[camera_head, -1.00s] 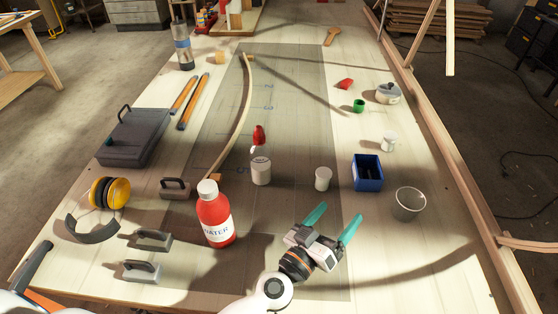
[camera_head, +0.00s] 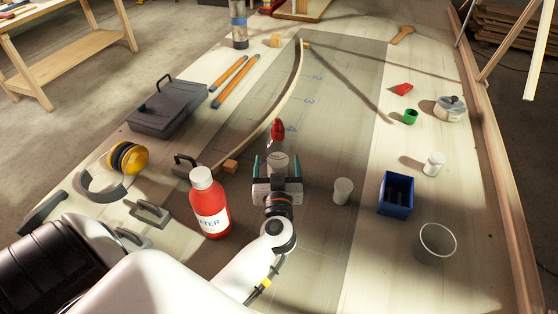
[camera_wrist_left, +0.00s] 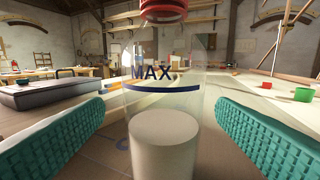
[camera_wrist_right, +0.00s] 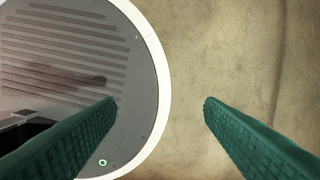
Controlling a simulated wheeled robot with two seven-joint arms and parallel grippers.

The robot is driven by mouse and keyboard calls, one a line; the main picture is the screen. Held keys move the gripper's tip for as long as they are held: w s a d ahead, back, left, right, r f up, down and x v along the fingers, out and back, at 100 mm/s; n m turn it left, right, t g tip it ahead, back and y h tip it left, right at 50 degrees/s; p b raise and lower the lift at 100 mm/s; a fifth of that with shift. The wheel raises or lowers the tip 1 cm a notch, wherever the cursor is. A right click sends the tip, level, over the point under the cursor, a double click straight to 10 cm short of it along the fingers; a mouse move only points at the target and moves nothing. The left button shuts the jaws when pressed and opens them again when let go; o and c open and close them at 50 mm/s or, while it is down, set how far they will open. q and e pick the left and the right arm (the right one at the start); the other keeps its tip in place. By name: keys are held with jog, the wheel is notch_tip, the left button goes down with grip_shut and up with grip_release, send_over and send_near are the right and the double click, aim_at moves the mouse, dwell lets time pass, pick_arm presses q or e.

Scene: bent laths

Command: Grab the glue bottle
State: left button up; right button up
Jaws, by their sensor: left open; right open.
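The glue bottle (camera_head: 278,159) stands upright on the workbench, clear-walled, with white glue low inside and a red cap. In the left wrist view the bottle (camera_wrist_left: 163,105) fills the middle, with "MAX" and a blue line on its wall; its top is cut off by the frame. My left gripper (camera_head: 277,167) is open, its teal fingers on either side of the bottle. A gap seems to show on both sides, but contact is hard to tell. My right gripper (camera_wrist_right: 161,104) is open and empty above the floor, out of the head view.
A red water bottle (camera_head: 209,205) stands close left of my left gripper. A white cup (camera_head: 342,191) and a blue bin (camera_head: 396,194) stand to the right. A bent lath (camera_head: 288,95) curves behind on the left. A grey case (camera_head: 167,105) lies farther left.

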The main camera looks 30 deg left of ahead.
pick_arm(q)
jog(key=x, duration=0.4)
jog(key=shift+w+r, duration=0.2)
jog(key=shift+w, duration=0.05)
jog(key=shift+w+a, duration=0.25)
jog(key=shift+w, duration=0.05)
jog(key=shift+c, duration=0.2)
jog(key=shift+s, duration=0.1)
jog(key=c, duration=1.2)
pick_arm(e)
jog(key=shift+w+d+r, duration=0.15)
jog(key=shift+w+d, duration=0.35)
jog(key=shift+d, duration=0.05)
